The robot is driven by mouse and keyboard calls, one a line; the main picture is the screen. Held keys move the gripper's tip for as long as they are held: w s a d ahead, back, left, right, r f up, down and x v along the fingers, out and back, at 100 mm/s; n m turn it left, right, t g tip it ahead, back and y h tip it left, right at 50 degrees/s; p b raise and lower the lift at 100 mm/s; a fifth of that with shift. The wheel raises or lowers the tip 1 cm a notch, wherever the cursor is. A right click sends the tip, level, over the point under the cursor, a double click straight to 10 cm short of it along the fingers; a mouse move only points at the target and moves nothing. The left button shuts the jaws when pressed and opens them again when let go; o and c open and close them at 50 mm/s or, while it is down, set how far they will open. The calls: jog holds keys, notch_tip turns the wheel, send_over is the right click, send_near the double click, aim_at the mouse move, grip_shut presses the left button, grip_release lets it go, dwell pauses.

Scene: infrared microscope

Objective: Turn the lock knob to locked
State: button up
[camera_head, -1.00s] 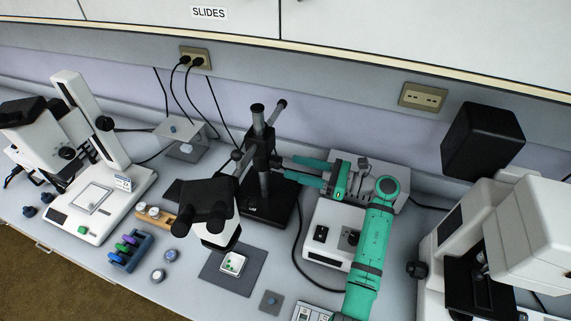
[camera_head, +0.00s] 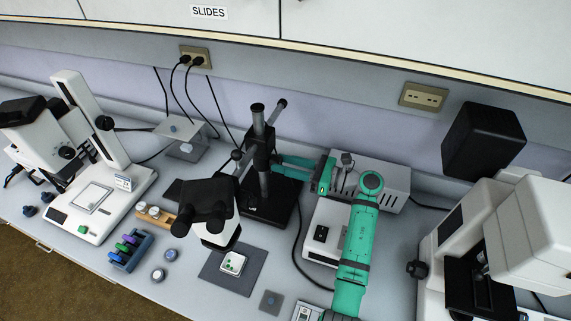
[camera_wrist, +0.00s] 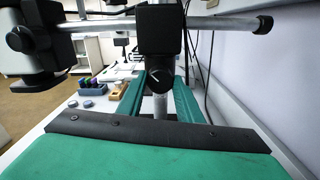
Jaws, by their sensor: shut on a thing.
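The black boom stand (camera_head: 258,165) stands mid-bench, with a vertical post and a crossbar. In the wrist view its black clamp block (camera_wrist: 160,30) rides on the post. The lock knob (camera_wrist: 159,79) is a round black knob with a white line on its face, just below that block; the line is slanted. My green gripper (camera_wrist: 160,84) has one finger on each side of the knob, closed on it. In the head view my gripper (camera_head: 276,168) reaches in from the right to the post. The knob itself cannot be made out there.
The stereo microscope head (camera_head: 210,205) hangs from the stand in front, over a dark mat (camera_head: 212,270). A grey box (camera_head: 395,185) and a white unit (camera_head: 322,235) sit close to my arm. A large white microscope (camera_head: 530,230) stands at the right.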

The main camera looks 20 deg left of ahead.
jog(key=shift+w+m, duration=0.1)
jog(key=shift+m, duration=0.2)
jog(key=shift+d+m, duration=0.2)
jog(key=shift+m, duration=0.8)
jog(key=m, duration=0.2)
jog(key=shift+a+m, duration=0.2)
jog(key=shift+m, duration=0.1)
jog(key=m, duration=0.3)
jog(key=shift+m, duration=0.3)
jog(key=m, duration=0.6)
jog(key=shift+d, duration=0.15)
jog(key=shift+m, duration=1.6)
